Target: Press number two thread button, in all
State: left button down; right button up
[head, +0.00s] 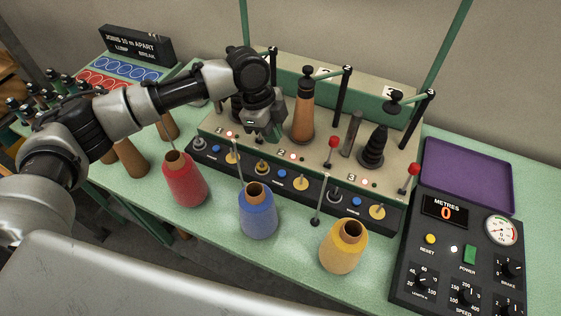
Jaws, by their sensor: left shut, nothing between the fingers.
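My left gripper (267,134) is shut and empty, pointing down over the back of the machine between the marks 1 and 2. The station marked 2 (281,152) is just right of and below it in the picture. A blue button (282,173) sits on the black strip below that mark, apart from the fingertips. Other blue buttons are on the strip at station 1 (216,148) and station 3 (357,202). The small labels by the buttons are too small to read. My right gripper is not in view.
Red (184,182), blue (259,218) and yellow (342,250) thread cones stand in front of the strip. Red-knobbed levers (333,143) and a brown cone (303,122) rise near station 2. A control box (455,245) reading METRES 0 and a purple tray (466,175) are at the right.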

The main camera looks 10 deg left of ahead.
aim_at(284, 173)
pick_arm(q)
jog(key=p+x, duration=0.1)
jog(key=x, duration=0.2)
jog(key=p+x, duration=0.1)
jog(key=x, duration=0.2)
jog(key=p+x, duration=0.1)
jog(key=x, duration=0.2)
jog(key=shift+a+f, duration=0.25)
jog(key=shift+f, duration=0.5)
jog(key=shift+s+f, duration=0.1)
jog(key=shift+f, duration=0.25)
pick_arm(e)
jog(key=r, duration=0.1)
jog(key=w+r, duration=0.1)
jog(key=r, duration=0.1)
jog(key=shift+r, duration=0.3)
